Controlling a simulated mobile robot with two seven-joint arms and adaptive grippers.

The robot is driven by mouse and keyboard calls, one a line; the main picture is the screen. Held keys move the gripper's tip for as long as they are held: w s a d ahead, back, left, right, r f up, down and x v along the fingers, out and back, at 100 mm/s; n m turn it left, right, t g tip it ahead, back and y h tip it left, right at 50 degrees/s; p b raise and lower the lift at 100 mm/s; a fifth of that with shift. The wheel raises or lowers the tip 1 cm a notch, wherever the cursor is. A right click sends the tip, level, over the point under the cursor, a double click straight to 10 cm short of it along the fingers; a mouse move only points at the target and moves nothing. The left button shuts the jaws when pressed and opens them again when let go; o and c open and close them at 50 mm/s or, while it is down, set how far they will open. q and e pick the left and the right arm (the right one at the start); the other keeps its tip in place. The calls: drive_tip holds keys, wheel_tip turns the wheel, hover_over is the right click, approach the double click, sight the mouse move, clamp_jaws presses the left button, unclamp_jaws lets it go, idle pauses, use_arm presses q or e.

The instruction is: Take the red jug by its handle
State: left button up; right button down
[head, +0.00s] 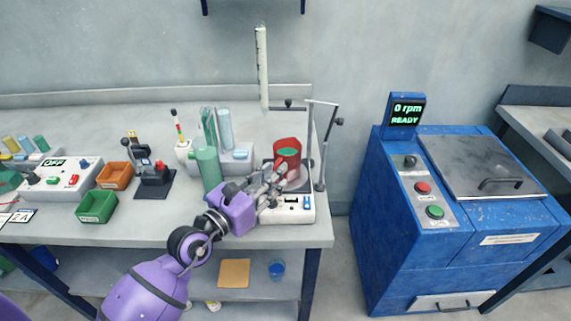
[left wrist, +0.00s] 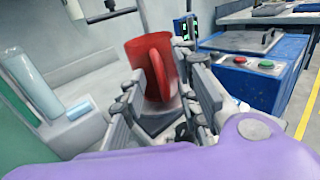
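The red jug (head: 288,146) stands upright on the plate of a white stirrer unit (head: 292,213) near the right end of the bench. Something green shows inside its top. In the left wrist view the red jug (left wrist: 136,52) stands straight ahead, its handle (left wrist: 161,72) facing me. My left gripper (head: 275,180) is open at the jug's near side. In the left wrist view my left gripper (left wrist: 165,85) has its fingers apart, one on each side of the handle; I cannot tell whether either touches it. My right gripper is not in view.
A metal stand (head: 323,140) rises close to the jug's right. Green and pale cylinders (head: 208,168) stand left of my gripper. Orange (head: 114,174) and green (head: 97,206) bins lie farther left. A blue machine (head: 455,215) stands right, across a gap.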

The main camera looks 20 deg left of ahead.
use_arm(q)
clamp_jaws()
drive_tip(key=shift+r, duration=0.15)
